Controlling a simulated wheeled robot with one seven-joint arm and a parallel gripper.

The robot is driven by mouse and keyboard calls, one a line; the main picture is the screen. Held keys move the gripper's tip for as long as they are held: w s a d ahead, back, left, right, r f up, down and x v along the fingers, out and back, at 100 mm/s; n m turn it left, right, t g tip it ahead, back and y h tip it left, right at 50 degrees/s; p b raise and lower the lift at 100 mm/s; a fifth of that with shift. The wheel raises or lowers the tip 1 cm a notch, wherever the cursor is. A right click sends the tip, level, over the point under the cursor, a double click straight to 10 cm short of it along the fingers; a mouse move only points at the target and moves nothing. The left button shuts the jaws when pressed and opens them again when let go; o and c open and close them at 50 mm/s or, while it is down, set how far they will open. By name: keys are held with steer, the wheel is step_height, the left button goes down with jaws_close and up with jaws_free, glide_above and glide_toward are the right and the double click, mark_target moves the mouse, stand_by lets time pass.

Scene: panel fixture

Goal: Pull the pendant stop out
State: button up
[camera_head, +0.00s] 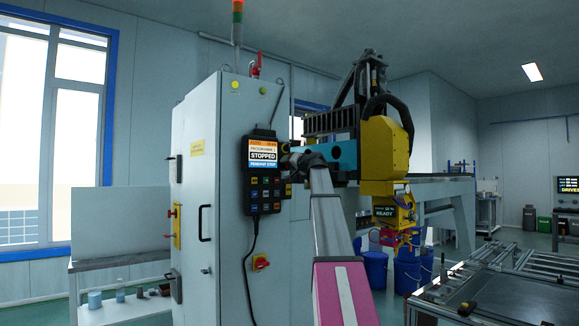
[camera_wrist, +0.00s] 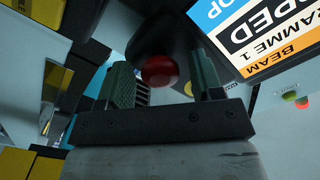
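The pendant (camera_head: 264,192) hangs on the grey cabinet's side. Its screen reads "STOPPED" and "PENDANT STOP". In the wrist view the screen (camera_wrist: 262,35) fills the upper right, upside down. The red pendant stop (camera_wrist: 160,72) is a round knob in the wrist view, between the two fingers and nearer the left one. My gripper (camera_wrist: 161,66) is open, with a gap visible between knob and right finger; whether the left finger touches it I cannot tell. In the head view my gripper (camera_head: 294,161) is at the pendant's right edge, and the knob is hidden there.
A yellow machine head (camera_head: 384,155) hangs behind my arm. Blue bins (camera_head: 408,273) and a roller table (camera_head: 490,285) stand at the right.

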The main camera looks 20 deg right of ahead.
steer(key=c, duration=0.8)
steer(key=shift+v, duration=0.85)
steer(key=shift+c, duration=0.2)
steer(key=o, duration=1)
steer(key=shift+s, duration=0.1)
steer(key=v, duration=1.1)
steer(key=shift+f, duration=0.1)
